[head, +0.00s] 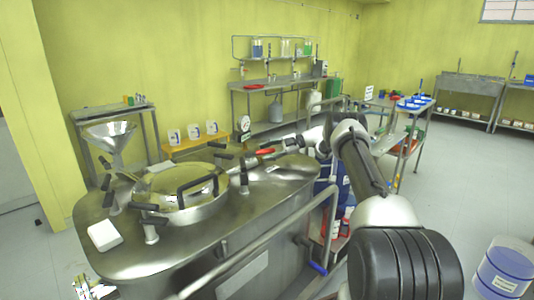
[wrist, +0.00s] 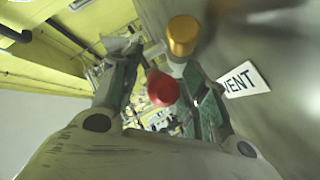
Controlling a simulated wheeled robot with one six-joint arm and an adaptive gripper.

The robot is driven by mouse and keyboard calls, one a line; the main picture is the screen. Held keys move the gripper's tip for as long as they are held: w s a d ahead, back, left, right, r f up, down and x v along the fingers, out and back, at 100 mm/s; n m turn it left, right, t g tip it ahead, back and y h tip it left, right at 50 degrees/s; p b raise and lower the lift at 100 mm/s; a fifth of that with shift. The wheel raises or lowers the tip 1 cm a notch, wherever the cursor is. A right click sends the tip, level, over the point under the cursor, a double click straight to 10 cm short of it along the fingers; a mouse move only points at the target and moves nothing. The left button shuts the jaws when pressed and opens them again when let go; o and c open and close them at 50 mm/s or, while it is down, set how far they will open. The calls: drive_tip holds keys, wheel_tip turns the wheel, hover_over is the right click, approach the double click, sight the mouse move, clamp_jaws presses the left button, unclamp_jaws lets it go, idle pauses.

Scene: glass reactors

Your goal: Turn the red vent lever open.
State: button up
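The red vent lever (head: 265,152) lies above the steel top of the reactor vessel in the head view. In the wrist view its rounded red end (wrist: 162,89) points toward the camera, between my two fingers. A brass-coloured cylinder (wrist: 183,36) stands just beyond it. My gripper (head: 281,147) is beside the lever in the head view. In the wrist view my gripper (wrist: 163,95) is open, with a finger on each side of the red end and gaps showing. Contact with the lever cannot be made out. A white VENT label (wrist: 244,79) is right of the fingers.
The steel vessel top (head: 120,254) carries a round lid (head: 182,184) with clamps and handles, and a white block (head: 104,235). A metal funnel (head: 110,135) stands at its left. A handrail (head: 262,243) runs along the front. A blue-banded drum (head: 503,270) stands on the floor at right.

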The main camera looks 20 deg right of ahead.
wheel_tip(320, 180, up, 10)
idle(0.5)
